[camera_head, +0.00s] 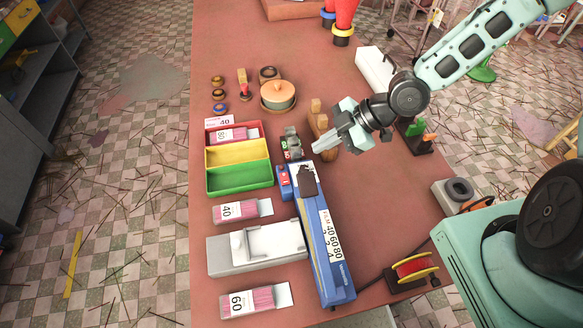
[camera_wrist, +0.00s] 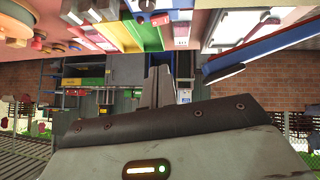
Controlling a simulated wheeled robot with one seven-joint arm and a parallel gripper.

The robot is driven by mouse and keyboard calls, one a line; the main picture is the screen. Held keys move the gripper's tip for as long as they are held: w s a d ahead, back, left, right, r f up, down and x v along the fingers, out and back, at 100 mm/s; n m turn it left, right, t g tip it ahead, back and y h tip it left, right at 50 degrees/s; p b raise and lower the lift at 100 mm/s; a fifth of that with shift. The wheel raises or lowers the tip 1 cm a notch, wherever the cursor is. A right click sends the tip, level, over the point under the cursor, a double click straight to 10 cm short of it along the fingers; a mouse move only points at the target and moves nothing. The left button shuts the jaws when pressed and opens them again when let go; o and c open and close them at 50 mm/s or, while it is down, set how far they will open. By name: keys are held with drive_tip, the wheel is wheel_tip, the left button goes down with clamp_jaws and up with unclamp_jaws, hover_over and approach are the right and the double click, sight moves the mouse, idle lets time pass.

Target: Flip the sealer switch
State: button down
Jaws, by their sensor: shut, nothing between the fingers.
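The sealer (camera_head: 330,250) is a long blue device with a white number label, lying near the middle of the table in the head view. A small blue box with a red part (camera_head: 284,181), which looks like the switch, sits at its far left end. My gripper (camera_head: 318,147) is shut and empty, in the air beyond the sealer's far end and to the right of the switch, apart from it. In the wrist view the picture is upside down; the shut fingers (camera_wrist: 158,86) show in the middle and a blue bar of the sealer (camera_wrist: 265,42) at upper right.
A red, yellow and green tray (camera_head: 238,178) stands left of the switch. A small grey device (camera_head: 291,145) and a wooden stand (camera_head: 316,116) are close to my gripper. A white tray block (camera_head: 225,258) and incense packs (camera_head: 240,211) lie left of the sealer. Table right of the sealer is largely clear.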

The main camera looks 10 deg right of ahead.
drive_tip(key=p, duration=0.2)
hover_over(284, 175)
drive_tip(key=s+d, duration=0.2)
drive_tip(key=f, duration=0.6)
drive_tip(key=shift+w+a+f, duration=0.15)
drive_tip(key=shift+w+f, duration=0.1)
drive_tip(key=shift+f, duration=0.05)
drive_tip(key=shift+w+f+p, duration=0.25)
drive_tip(key=shift+f+p, duration=0.4)
drive_tip(key=shift+f, duration=0.4)
drive_tip(key=shift+w+f+p, duration=0.2)
drive_tip(key=shift+f+p, duration=0.1)
drive_tip(key=shift+f, duration=0.75)
drive_tip(key=shift+w+f+b, duration=0.1)
drive_tip(key=shift+f+b, duration=0.35)
drive_tip(key=shift+b, duration=0.35)
drive_tip(key=shift+r, duration=0.2)
drive_tip(key=shift+s+f, duration=0.1)
drive_tip(key=shift+s, duration=0.1)
